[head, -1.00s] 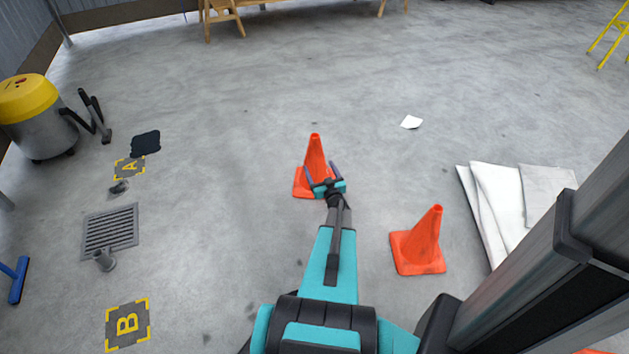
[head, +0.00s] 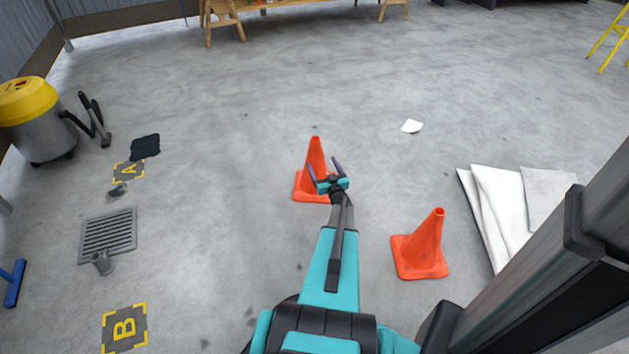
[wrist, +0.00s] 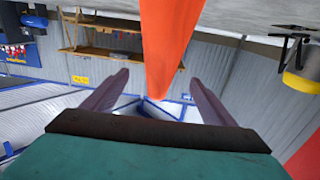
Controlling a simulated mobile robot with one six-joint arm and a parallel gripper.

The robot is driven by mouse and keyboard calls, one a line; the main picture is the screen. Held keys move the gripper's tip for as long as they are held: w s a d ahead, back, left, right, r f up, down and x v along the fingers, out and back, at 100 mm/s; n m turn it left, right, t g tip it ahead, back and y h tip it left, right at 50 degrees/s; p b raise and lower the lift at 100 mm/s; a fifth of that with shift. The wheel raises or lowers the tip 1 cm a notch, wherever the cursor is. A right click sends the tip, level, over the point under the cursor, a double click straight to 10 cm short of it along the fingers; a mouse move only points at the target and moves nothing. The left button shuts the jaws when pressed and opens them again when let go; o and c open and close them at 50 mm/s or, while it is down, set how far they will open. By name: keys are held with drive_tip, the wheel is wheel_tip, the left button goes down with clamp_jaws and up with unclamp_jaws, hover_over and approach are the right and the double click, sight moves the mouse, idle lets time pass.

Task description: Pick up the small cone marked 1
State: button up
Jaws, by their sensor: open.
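A small orange cone (head: 315,158) stands upright on the concrete floor near the middle of the head view. A second orange cone (head: 424,246) stands to its right and nearer to me. No number can be read on either cone from here. My gripper (head: 326,170) is open at the middle cone, its fingers overlapping the cone's right side in the head view. In the wrist view, the orange cone (wrist: 168,45) shows upside down, its tip reaching down between the two open fingers. I cannot tell whether the fingers touch it.
White sheets (head: 490,205) lie at right beside the second cone. A yellow-topped vacuum (head: 35,120) stands at left. A floor grate (head: 108,235) and marked squares A (head: 129,172) and B (head: 125,328) lie at left. Paper (head: 412,126) lies behind. Floor between is clear.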

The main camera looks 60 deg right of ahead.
sight(318, 157)
drive_tip(key=shift+b+x, duration=0.4)
drive_tip(key=shift+x, duration=1.95)
drive_tip(key=b+x, duration=0.1)
drive_tip(key=x, duration=0.1)
drive_tip(key=b+x, duration=0.1)
drive_tip(key=x, duration=0.1)
drive_tip(key=shift+w+f, duration=0.15)
drive_tip(key=shift+f, duration=0.25)
drive_tip(key=shift+w+d, duration=0.25)
drive_tip(key=shift+w, duration=0.1)
drive_tip(key=shift+r, duration=0.1)
drive_tip(key=shift+c, duration=0.4)
drive_tip(key=c, duration=1.8)
drive_tip(key=shift+r, duration=0.15)
drive_tip(key=shift+c, duration=0.2)
